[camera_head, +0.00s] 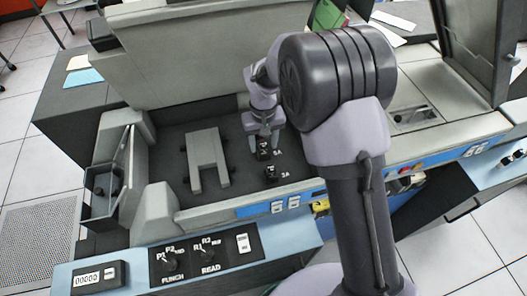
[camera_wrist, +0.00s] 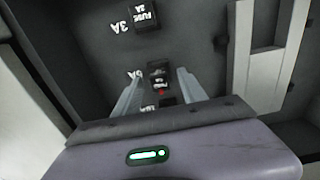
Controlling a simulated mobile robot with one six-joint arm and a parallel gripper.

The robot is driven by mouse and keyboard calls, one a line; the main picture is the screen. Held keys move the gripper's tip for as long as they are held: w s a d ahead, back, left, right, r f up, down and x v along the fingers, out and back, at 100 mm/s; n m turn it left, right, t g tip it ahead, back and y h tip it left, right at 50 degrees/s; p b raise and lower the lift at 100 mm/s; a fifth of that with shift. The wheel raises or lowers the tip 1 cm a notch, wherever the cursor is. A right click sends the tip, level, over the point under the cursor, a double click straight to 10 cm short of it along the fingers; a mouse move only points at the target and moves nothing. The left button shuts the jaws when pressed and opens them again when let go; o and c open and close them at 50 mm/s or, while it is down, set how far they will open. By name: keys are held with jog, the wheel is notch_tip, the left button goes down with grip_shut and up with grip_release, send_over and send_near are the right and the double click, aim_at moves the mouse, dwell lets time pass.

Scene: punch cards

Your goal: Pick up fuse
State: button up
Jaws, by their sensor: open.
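A small black fuse (camera_head: 264,154) stands on the dark panel of the machine beside a white label that seems to read 5A. A second black fuse (camera_head: 271,173) stands nearer the front beside a 3A label; it also shows in the wrist view (camera_wrist: 145,14), at the top. My gripper (camera_head: 263,141) points down at the fuse by the 5A label. In the wrist view the gripper (camera_wrist: 160,76) is open, with one finger on each side of that fuse (camera_wrist: 158,80). I see gaps beside it, and its lower part is hidden.
A raised grey bracket (camera_head: 207,160) stands on the dark panel left of the fuses. An open grey lid (camera_head: 205,45) rises behind. A control strip with knobs (camera_head: 207,255) runs along the front. The dark panel between bracket and fuses is clear.

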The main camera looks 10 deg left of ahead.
jog(key=shift+f, duration=0.65)
jog(key=shift+r, duration=0.15)
jog(key=shift+c, duration=0.4)
grip_shut()
